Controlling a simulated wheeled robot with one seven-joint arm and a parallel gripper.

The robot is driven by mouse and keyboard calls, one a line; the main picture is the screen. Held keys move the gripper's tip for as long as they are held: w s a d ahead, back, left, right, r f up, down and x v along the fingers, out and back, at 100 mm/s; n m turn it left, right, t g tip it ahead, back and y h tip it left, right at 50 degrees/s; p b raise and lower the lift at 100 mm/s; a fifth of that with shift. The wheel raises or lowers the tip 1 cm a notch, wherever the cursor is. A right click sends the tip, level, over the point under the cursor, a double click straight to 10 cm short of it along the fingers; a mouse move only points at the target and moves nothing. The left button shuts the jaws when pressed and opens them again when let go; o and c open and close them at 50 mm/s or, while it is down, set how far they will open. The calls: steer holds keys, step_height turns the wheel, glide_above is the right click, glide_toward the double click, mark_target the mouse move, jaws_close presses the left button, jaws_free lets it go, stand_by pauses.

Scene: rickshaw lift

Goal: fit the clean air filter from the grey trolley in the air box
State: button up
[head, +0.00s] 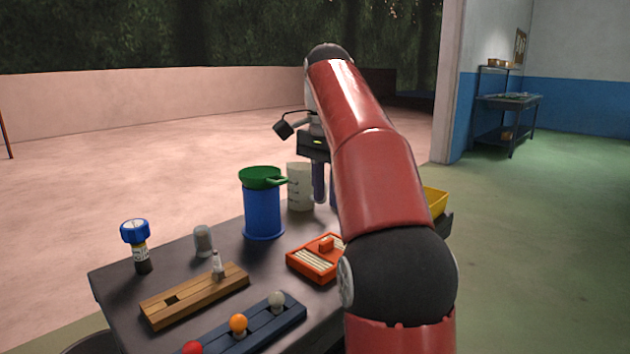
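An orange-framed filter with pale pleats (310,262) and a small raised grip lies flat on the dark grey trolley top (215,293), right of the middle. My red arm hides part of its right side. My gripper (326,184) points down beyond the filter, near the far side of the trolley. Its two fingers show apart, the right one partly hidden by my arm, with nothing seen between them. The filter is apart from the gripper. I do not see the air box.
On the trolley are a blue canister with green lid (263,212), a white jug (300,187), a grey cup (203,240), a blue-capped gauge (137,245), a wooden block (195,295), a blue rack with coloured balls (262,325) and a yellow bin (435,201). Open floor lies right.

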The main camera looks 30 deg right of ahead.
mark_target(327, 241)
steer(key=shift+s+f, duration=0.15)
steer(key=shift+f, duration=0.3)
steer(key=shift+f+b, duration=2.35)
steer(key=shift+f, duration=1.95)
jaws_close()
steer(key=shift+r+p, duration=2.5)
steer(key=shift+r, duration=1.05)
